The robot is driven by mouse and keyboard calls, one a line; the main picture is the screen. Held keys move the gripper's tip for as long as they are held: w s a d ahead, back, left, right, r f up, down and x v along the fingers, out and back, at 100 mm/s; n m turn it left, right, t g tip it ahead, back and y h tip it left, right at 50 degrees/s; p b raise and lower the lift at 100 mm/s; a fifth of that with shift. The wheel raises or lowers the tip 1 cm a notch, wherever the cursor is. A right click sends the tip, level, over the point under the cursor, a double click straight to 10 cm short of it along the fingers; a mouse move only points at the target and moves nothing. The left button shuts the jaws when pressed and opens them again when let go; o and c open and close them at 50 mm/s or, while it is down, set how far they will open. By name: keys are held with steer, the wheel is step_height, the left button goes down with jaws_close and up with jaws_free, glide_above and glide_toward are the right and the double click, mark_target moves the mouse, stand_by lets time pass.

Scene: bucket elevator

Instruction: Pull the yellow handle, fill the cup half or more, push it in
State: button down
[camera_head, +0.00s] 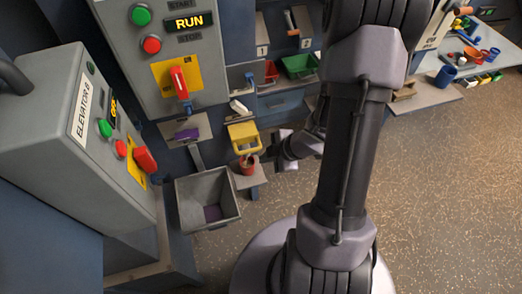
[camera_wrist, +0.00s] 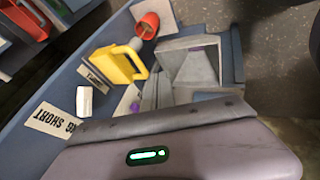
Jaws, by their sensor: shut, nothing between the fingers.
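The yellow handle (camera_head: 243,137) is on a yellow scoop-shaped part at the front of the machine, above the red cup. It also shows in the wrist view (camera_wrist: 122,64). The red cup (camera_head: 247,168) stands upright on a small grey shelf just below the yellow part; it also shows in the wrist view (camera_wrist: 147,24). Its inside looks brownish, but I cannot tell how full it is. My gripper (camera_head: 268,150) is just right of the yellow part and the cup, shut and empty. Its fingertips are small and partly unclear. I cannot tell whether it touches the handle.
A grey bin (camera_head: 183,210) with a purple piece inside stands left of the cup shelf. A white handle (camera_head: 239,107) is above the yellow part. Green and red bins (camera_head: 300,66) sit behind. Open floor (camera_head: 440,200) lies right.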

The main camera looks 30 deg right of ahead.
steer(key=w+f+b, duration=0.2)
steer(key=w+f, duration=0.4)
steer(key=w, duration=0.1)
steer(key=shift+b, duration=0.35)
